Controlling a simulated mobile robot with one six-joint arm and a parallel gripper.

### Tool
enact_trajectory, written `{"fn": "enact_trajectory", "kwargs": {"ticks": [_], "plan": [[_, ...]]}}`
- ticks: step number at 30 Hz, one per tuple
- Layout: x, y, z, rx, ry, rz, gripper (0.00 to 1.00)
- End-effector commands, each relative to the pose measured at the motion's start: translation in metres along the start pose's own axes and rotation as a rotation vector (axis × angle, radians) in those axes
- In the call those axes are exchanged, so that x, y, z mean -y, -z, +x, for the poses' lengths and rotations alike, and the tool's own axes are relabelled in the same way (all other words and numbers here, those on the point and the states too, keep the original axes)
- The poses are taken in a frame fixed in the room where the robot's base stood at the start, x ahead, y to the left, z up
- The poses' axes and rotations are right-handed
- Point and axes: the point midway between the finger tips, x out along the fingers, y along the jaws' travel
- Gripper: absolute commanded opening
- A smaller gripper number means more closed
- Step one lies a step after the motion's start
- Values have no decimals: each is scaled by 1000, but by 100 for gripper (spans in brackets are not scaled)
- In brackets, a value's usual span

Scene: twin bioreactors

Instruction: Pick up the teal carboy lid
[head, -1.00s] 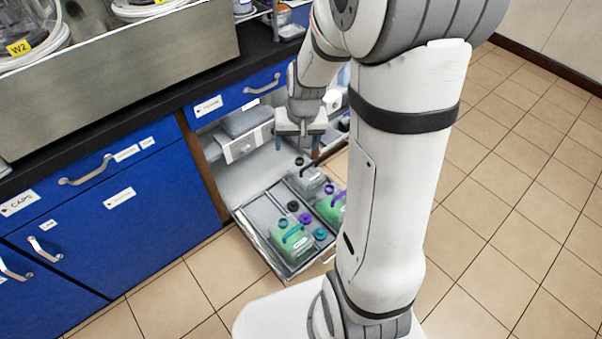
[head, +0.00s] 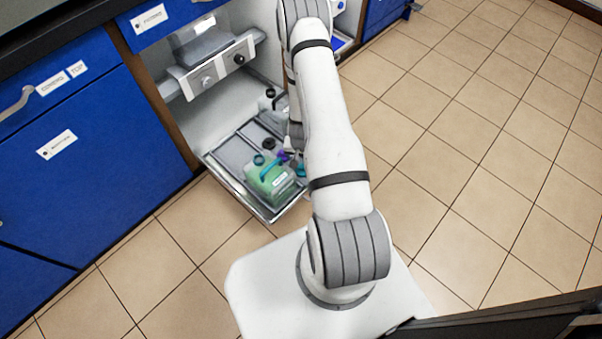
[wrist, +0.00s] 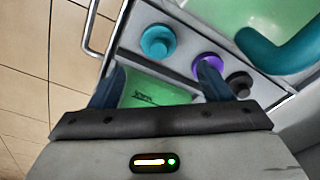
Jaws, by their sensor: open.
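The teal lid (wrist: 158,42) is a round knobbed cap lying on the grey tray strip, in the wrist view just beyond the space between my fingertips. My gripper (wrist: 158,82) is open, its two dark blue fingers apart and nothing held between them. The right fingertip lies in front of part of the purple lid (wrist: 208,62). In the head view my arm hides most of the gripper and its surroundings; a bit of teal (head: 300,168) shows beside the arm, probably the lid.
A black lid (wrist: 240,82) lies beyond the purple one. A green carboy (head: 270,180) with a teal handle (wrist: 280,48) stands in the pulled-out tray (head: 232,188). Another green container (wrist: 150,95) shows between my fingers. A metal bar handle (wrist: 92,30) edges the tray. Tiled floor is clear.

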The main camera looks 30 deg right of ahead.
Motion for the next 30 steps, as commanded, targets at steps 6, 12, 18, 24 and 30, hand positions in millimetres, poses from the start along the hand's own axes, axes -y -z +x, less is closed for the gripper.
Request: {"fn": "enact_trajectory", "kwargs": {"ticks": [6,12,18,24,30], "plan": [[-2,-2,28,1,-3,3,72],[-2,-3,45,1,-3,2,72],[-2,-3,76,1,-3,2,72],[-1,-3,82,1,-2,2,72],[-1,-3,82,1,-2,1,64]]}}
